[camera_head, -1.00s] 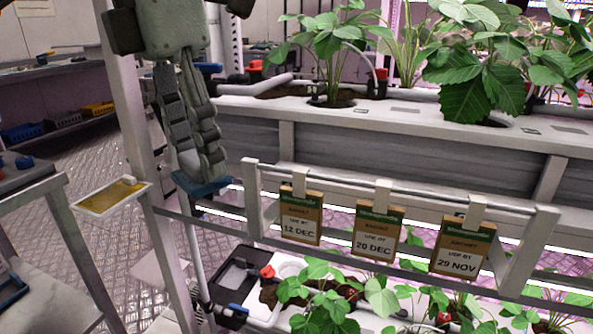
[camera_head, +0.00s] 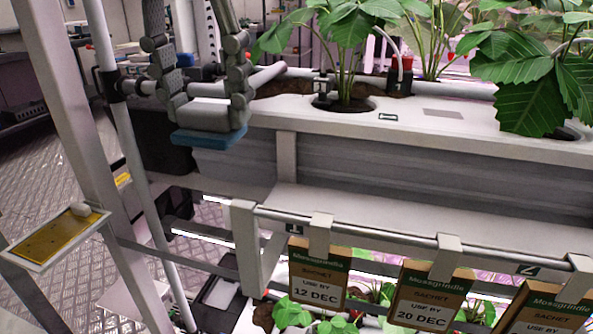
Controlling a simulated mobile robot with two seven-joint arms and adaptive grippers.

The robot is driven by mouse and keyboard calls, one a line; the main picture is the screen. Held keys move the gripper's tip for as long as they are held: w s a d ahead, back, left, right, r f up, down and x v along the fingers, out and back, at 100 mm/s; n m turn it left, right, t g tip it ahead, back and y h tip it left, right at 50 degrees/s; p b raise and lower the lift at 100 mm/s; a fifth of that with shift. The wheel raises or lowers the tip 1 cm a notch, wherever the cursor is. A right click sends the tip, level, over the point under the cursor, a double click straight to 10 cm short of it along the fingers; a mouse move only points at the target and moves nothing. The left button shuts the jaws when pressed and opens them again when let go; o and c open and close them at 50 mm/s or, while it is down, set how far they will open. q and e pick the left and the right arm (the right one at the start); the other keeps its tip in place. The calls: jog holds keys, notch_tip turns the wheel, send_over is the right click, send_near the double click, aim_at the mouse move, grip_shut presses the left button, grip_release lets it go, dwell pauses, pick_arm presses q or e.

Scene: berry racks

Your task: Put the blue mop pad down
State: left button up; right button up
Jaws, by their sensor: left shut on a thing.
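The blue mop pad (camera_head: 208,139) is a small, flat blue slab at the upper left of the head view. My left gripper (camera_head: 210,110) points down from the top edge and is shut on it, with the pad just below the fingertips. The pad appears in front of the left end of the grey planter trough. I cannot tell whether it touches anything there. How the fingers grip the pad is partly hidden. My right gripper is not in view.
A white ledge (camera_head: 420,235) with a rail runs below the trough (camera_head: 400,180). Sachet cards (camera_head: 318,280) hang from it. A white post (camera_head: 85,120) and pole (camera_head: 130,160) stand at left, with a yellow sticky card (camera_head: 55,238). Leafy plants rise behind.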

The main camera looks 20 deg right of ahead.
pick_arm(q)
jog(key=d+f, duration=0.2)
jog(key=d, duration=0.1)
jog(key=d+f, duration=0.2)
jog(key=d, duration=0.1)
jog(key=d+f+p, duration=0.1)
jog(key=d, duration=0.2)
jog(key=shift+w+d+f, duration=0.15)
jog(key=shift+d+f, duration=0.4)
notch_tip(320, 180, down, 3)
jog(key=shift+f+p, duration=0.3)
jog(key=shift+f, duration=0.1)
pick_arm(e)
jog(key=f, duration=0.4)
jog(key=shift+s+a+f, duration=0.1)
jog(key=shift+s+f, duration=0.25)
pick_arm(q)
jog(key=shift+f, duration=0.15)
jog(key=o, duration=1)
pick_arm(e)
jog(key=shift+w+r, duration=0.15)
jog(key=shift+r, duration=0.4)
